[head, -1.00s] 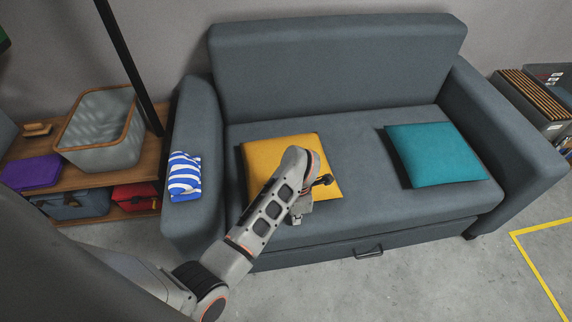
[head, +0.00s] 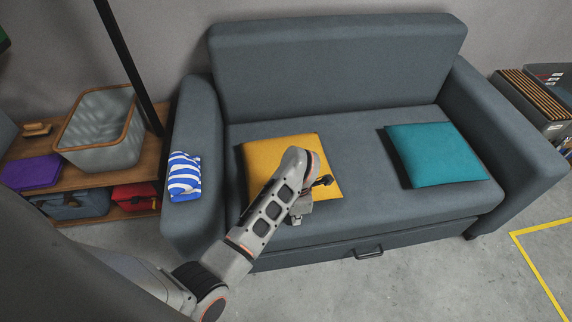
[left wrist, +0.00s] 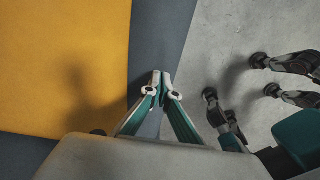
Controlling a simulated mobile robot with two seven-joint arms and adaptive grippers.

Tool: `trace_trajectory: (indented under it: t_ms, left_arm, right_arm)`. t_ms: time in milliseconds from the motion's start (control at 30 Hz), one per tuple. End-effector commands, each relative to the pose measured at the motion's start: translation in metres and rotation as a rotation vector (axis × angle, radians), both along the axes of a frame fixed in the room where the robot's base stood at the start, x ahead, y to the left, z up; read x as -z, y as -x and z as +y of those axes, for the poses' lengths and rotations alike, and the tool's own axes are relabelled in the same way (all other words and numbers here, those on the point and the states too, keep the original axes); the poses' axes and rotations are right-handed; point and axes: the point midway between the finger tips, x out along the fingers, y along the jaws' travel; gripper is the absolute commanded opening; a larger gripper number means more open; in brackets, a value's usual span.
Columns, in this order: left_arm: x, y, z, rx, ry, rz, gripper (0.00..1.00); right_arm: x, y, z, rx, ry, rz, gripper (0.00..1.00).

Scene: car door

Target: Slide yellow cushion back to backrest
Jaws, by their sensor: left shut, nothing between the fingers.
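The yellow cushion (head: 275,155) lies flat on the left part of the grey sofa seat (head: 358,150). A gap of bare seat lies between it and the backrest (head: 340,65). My left arm covers the cushion's front middle in the head view. My left gripper (head: 296,220) is at the front edge of the seat, its fingers mostly hidden there. In the left wrist view the left gripper (left wrist: 162,90) is shut and empty, just off the near edge of the yellow cushion (left wrist: 60,65). I cannot tell if they touch. My right gripper is not in view.
A teal cushion (head: 435,154) lies on the right of the seat. A blue and white striped cloth (head: 185,176) hangs on the left armrest (head: 195,125). A low wooden shelf with a basket (head: 103,125) stands at the left. The middle of the seat is clear.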

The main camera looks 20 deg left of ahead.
Motion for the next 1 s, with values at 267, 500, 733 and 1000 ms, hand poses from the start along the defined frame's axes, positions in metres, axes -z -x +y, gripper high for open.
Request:
trace_trajectory:
  t_ms: [267, 500, 733, 1000]
  left_arm:
    - [0.006, 0.0, 0.0, 0.0, 0.001, 0.001, 0.0]
    - [0.01, 0.0, 0.0, 0.0, 0.001, 0.001, 0.0]
    - [0.013, 0.0, 0.0, 0.0, 0.001, 0.001, 0.0]
    - [0.019, 0.001, 0.0, -0.001, 0.001, 0.003, 0.0]
  right_arm:
    - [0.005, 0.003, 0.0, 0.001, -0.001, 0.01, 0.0]
    - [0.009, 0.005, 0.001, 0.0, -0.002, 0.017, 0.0]
    - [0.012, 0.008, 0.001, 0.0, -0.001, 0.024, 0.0]
    - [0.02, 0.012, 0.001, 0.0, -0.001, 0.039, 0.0]
